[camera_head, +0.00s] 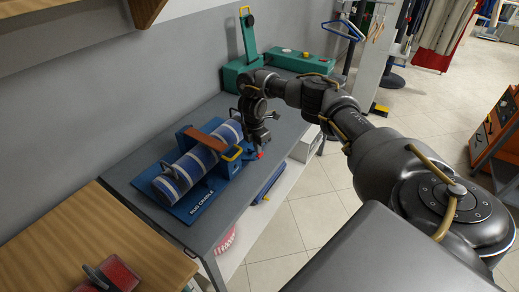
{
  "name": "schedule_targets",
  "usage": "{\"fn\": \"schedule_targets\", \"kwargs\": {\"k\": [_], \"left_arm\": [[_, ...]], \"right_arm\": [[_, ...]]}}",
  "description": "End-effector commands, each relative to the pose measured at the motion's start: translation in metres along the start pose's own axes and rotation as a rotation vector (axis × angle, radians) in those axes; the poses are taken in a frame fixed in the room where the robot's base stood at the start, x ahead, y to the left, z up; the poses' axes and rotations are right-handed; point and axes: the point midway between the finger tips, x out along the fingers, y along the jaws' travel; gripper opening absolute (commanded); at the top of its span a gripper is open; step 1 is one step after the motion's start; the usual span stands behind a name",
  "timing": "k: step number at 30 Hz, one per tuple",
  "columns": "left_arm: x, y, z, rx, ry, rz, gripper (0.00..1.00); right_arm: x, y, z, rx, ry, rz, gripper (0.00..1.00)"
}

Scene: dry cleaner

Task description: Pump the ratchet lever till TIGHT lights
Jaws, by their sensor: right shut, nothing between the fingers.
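The blue rug cradle (190,208) lies on the grey bench with a blue-and-white striped roll (187,174) in it. A brown band (206,138) lies over the top of the roll. A yellow handle-like loop (232,153) stands at the cradle's right side; I cannot tell whether it is the ratchet lever. My right gripper (259,152) is shut and empty, pointing down just right of the yellow loop, apparently apart from it. A small red spot shows at its fingertips. I cannot make out a lit TIGHT lamp. My left gripper is out of view.
A green machine (240,68) with a yellow-tipped upright and a green box (301,63) stand at the bench's far end. A wooden counter (50,240) with a red-topped item (118,274) is at front left. The bench's front edge is close to my right gripper.

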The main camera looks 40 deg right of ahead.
Motion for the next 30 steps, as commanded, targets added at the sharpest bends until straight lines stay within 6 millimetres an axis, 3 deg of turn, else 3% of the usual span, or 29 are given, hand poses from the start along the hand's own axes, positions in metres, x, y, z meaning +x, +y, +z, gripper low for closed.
{"fn": "schedule_targets", "kwargs": {"k": [3, 17, 30], "left_arm": [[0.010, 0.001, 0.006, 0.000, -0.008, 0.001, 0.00], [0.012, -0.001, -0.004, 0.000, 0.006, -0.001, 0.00], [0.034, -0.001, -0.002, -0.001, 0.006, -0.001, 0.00]], "right_arm": [[0.009, 0.000, 0.000, 0.000, 0.000, 0.001, 0.00], [0.012, 0.000, 0.000, 0.000, 0.000, 0.000, 0.00], [0.053, 0.001, -0.005, 0.000, 0.001, 0.002, 0.00]]}}
